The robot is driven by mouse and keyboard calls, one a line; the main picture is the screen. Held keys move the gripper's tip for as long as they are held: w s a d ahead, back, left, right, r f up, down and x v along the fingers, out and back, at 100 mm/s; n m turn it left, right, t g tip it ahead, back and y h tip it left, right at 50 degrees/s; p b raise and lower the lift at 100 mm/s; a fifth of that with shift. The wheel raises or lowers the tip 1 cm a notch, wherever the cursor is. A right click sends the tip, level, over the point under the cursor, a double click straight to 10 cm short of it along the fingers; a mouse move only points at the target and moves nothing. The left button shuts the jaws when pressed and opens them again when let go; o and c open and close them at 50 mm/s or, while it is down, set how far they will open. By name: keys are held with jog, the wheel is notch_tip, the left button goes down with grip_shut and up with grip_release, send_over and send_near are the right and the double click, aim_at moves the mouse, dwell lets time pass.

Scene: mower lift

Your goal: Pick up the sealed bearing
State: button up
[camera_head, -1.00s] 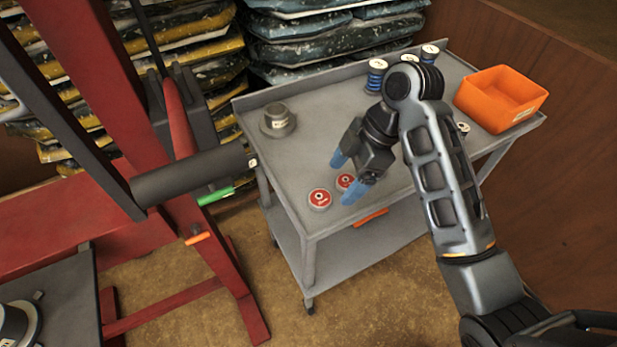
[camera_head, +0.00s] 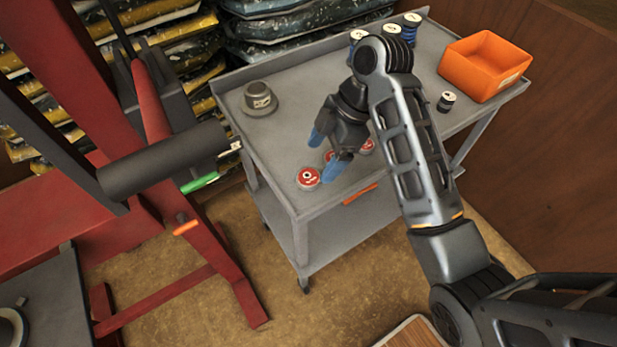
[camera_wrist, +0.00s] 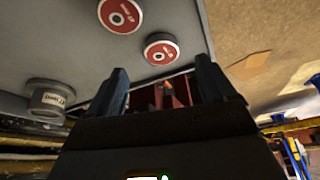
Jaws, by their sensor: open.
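Round discs with red faces and pale centres, which look like sealed bearings, lie on the grey cart's top. One red disc (camera_head: 308,178) is near the front left corner, in clear view. A second red disc (camera_head: 328,156) is partly hidden between my fingers, and a third (camera_head: 368,146) is partly hidden behind my arm. My gripper (camera_head: 325,155) is open and empty, with blue fingertips above the cart close to these discs. The wrist view shows two red discs, one nearer (camera_wrist: 162,51) and one farther (camera_wrist: 121,15), beyond my open fingers (camera_wrist: 162,76).
The grey cart (camera_head: 290,120) also holds a grey flanged part (camera_head: 259,99), an orange bin (camera_head: 485,66), a small dark cylinder (camera_head: 446,101) and blue spring-like parts (camera_head: 411,28) at the back. A red lift frame (camera_head: 215,260) stands left of the cart.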

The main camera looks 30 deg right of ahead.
aim_at(309, 177)
jog(key=shift+f, duration=0.1)
jog(key=shift+a+f+b, duration=0.25)
jog(key=shift+f+b, duration=0.3)
jog(key=shift+b, duration=0.1)
jog(key=shift+x, duration=2)
jog(key=shift+a+r, duration=0.1)
jog(key=shift+c, duration=0.2)
jog(key=c, duration=1.2)
jog(key=shift+r, duration=0.1)
